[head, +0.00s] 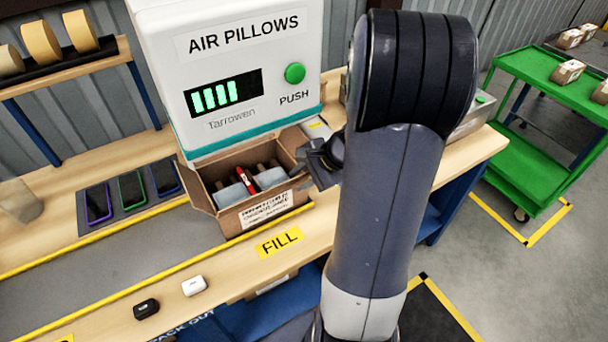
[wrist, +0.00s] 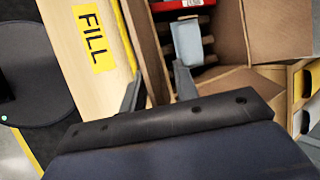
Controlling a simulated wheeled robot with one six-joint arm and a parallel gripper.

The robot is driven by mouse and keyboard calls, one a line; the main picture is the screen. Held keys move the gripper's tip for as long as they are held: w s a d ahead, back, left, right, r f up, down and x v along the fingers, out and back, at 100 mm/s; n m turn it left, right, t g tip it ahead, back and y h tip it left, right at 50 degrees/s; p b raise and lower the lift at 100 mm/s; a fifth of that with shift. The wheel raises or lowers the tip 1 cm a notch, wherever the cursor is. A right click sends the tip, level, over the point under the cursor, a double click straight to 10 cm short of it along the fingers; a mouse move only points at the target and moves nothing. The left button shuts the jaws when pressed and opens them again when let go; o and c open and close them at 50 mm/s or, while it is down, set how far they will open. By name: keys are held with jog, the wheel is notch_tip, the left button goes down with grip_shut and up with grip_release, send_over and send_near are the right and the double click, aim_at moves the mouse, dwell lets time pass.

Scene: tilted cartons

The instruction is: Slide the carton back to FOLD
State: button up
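The brown open carton (head: 268,214) stands under the air pillow machine, at the bench spot beside the yellow FILL label (head: 279,241). A red item (head: 246,181) and pale grey-blue pieces lie inside it. My gripper (head: 318,165) is at the carton's right end in the head view, partly hidden by my arm. In the wrist view its two fingers (wrist: 157,88) are spread, with the carton's side wall (wrist: 148,50) between them. One finger is on the FILL side and the other is over the inside. Contact with the wall cannot be told. No FOLD label is readable.
The air pillow machine (head: 235,75) stands close behind the carton. Left of the carton, the grey lane (head: 110,258) between yellow lines is clear. Phones (head: 132,190) lie behind it. A white case (head: 194,286) and black case (head: 146,309) lie in front.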

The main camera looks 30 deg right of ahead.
grip_shut()
dwell(0.3)
